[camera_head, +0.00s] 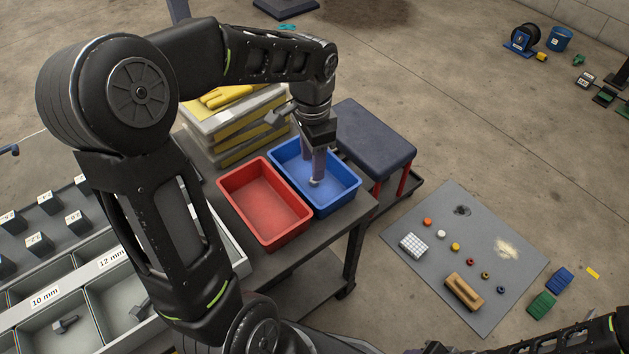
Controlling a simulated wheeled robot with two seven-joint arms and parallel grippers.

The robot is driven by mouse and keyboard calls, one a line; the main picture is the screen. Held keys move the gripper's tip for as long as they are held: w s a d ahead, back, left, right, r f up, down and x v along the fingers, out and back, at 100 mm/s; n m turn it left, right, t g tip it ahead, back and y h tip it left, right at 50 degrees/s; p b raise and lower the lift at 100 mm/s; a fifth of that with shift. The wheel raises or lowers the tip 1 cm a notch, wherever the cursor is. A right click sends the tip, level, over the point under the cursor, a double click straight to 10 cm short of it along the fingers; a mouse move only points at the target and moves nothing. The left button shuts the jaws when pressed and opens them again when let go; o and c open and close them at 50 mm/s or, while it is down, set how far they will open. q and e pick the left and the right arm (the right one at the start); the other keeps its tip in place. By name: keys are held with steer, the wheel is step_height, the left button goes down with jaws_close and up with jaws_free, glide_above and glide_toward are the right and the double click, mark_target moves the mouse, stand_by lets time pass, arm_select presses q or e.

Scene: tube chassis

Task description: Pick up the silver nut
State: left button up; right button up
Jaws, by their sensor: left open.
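My left gripper (313,172) reaches down into the blue bin (345,200) with its fingers pointing at the floor of the bin. The fingers are a little apart. A small silvery piece, which looks like the silver nut (315,183), shows right at the fingertips inside the blue bin. It is too small to tell whether the fingers touch it. Part of my right arm shows at the bottom right edge, but its gripper cannot be made out.
A red bin (265,205) stands left of the blue bin on the dark table. Yellow-and-grey cases (235,125) are stacked behind. A padded stool (375,140) stands to the right. A sorting tray (85,290) with bolts lies at lower left. A grey mat (440,225) holds several small items.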

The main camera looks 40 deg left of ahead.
arm_select(q)
step_height(320, 180, down, 5)
steer(key=shift+f+b, duration=0.1)
steer(key=shift+b, duration=0.85)
jaws_close()
stand_by(0.3)
